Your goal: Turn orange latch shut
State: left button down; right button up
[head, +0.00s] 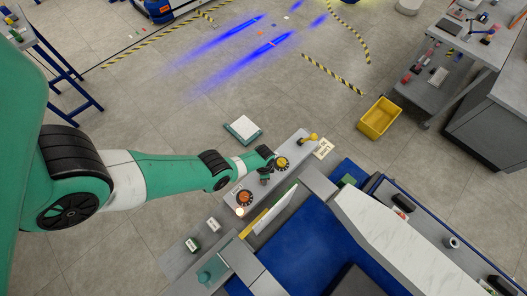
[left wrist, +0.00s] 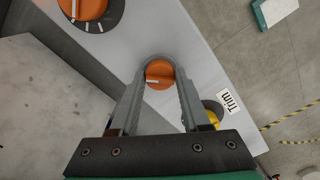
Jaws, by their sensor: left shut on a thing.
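The orange latch (left wrist: 160,74) is a small round orange knob with a white mark on the light grey control panel (left wrist: 180,30). In the left wrist view it sits between the two fingers of my left gripper (left wrist: 162,80), which are shut on it. In the head view my left gripper (head: 265,177) is low over the panel (head: 262,190), and the latch is hidden there by the gripper. My right gripper is not in view.
A larger orange dial (head: 245,198) lies on one side of the gripper and a yellow dial (head: 282,162) on the other. A yellow lever (head: 312,138) stands at the panel's far end. A blue machine bed (head: 300,245) lies beside the panel. A yellow crate (head: 380,118) stands on the floor.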

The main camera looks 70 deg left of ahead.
pick_arm(q)
jog(key=n, duration=0.4)
jog(key=shift+n, duration=0.3)
jog(key=n, duration=0.4)
jog(key=shift+n, duration=0.3)
jog(key=shift+c, duration=1.9)
grip_release()
notch_tip(320, 180, up, 12)
jog(key=p, duration=1.1)
jog(key=shift+f+p, duration=0.15)
jog(key=shift+p, duration=0.2)
